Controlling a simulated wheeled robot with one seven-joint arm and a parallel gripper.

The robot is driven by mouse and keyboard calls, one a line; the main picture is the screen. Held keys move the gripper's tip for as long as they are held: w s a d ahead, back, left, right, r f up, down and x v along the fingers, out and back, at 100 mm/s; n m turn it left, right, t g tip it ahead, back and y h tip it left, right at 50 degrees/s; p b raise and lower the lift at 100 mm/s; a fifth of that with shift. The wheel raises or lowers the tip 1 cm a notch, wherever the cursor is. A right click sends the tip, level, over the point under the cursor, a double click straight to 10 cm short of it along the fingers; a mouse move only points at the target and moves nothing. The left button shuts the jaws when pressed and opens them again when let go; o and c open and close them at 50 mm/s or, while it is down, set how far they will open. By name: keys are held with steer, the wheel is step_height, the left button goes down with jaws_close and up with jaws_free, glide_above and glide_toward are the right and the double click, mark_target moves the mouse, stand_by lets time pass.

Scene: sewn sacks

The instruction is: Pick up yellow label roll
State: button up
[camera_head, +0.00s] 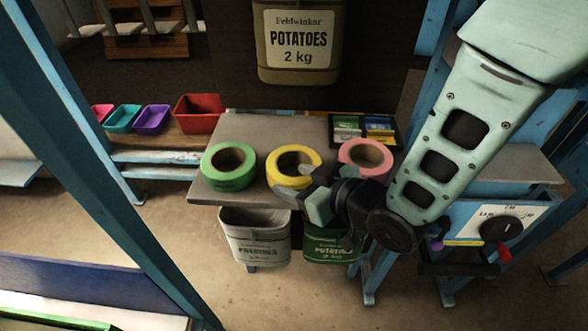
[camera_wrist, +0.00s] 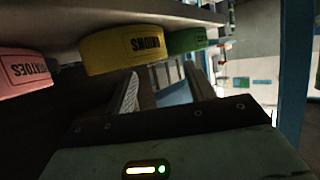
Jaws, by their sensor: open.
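The yellow label roll (camera_head: 293,160) lies flat on a grey shelf (camera_head: 230,124), between a green roll (camera_head: 229,167) on the left and a pink roll (camera_head: 365,158) on the right. My gripper (camera_head: 298,184) is open and empty at the shelf's front edge, and its fingers cover the front right part of the yellow roll. In the wrist view the yellow roll (camera_wrist: 123,48), with dark lettering on its side, is just beyond the open fingers (camera_wrist: 166,78). It is not between them. I cannot tell whether a finger touches it.
Small bags (camera_head: 363,131) lie in a dark tray behind the pink roll. A white sack (camera_head: 256,235) and a green sack (camera_head: 330,247) hang below the shelf. A potato sack (camera_head: 298,42) is above it. Coloured bins (camera_head: 153,118) stand at left.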

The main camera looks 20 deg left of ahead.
mark_target(280, 174)
steer(key=x, duration=0.4)
steer(key=shift+w+a+f, duration=0.15)
steer(key=shift+w, duration=0.05)
jaws_close()
